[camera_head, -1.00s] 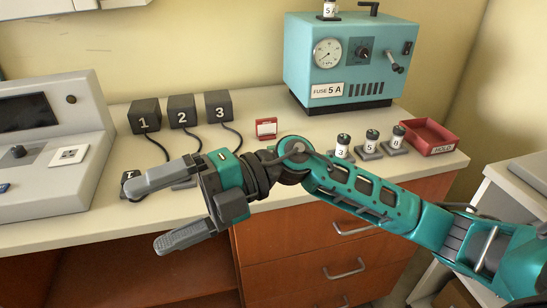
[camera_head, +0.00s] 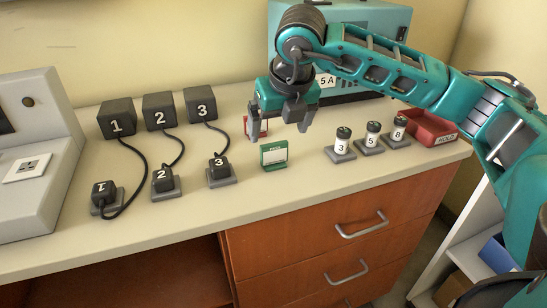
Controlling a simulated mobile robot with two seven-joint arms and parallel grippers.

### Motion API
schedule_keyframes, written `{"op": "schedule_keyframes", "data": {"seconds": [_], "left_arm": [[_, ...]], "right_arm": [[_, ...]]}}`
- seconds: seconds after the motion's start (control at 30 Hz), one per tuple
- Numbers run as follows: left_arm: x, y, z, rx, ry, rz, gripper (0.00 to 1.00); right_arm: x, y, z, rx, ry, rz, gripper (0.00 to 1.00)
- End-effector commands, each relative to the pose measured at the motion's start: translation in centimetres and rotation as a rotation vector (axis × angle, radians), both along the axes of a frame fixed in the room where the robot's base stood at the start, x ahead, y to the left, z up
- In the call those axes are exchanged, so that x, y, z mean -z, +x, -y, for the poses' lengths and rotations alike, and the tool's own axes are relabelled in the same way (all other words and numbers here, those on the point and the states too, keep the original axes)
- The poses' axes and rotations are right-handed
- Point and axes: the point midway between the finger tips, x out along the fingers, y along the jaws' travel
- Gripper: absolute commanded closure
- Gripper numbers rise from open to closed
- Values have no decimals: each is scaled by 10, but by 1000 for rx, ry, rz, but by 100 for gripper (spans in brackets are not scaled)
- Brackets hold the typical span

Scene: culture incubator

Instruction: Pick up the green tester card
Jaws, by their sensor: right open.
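The green tester card (camera_head: 274,155) stands upright in a small stand on the counter, with a pale label on its face. My right gripper (camera_head: 279,129) is open and empty, fingers pointing down, a little above and behind the card in the picture. Its fingers look apart from the card. My left gripper is not in view.
A red card (camera_head: 264,126) stands behind, partly hidden by my right gripper. Numbered fuses (camera_head: 372,137) on grey bases and a red tray (camera_head: 430,129) are to the right. Black plugs (camera_head: 219,168) with cables are to the left. A teal box (camera_head: 388,20) stands behind my arm.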

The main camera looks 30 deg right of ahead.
Motion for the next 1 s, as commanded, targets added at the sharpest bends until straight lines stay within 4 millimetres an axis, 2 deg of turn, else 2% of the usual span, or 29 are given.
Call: {"op": "schedule_keyframes", "data": {"seconds": [0.03, 0.33, 0.6, 0.9, 1.0], "left_arm": [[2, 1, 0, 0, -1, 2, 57], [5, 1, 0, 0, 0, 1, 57], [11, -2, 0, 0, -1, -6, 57], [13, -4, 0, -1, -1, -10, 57], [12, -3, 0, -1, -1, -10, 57]], "right_arm": [[10, 3, 1, 0, 0, -3, 6], [34, 12, 2, -4, 1, -2, 6], [70, 25, 3, -4, 2, -3, 6], [74, 27, 4, -5, 2, 0, 6], [74, 27, 4, -4, 3, 0, 16]]}}
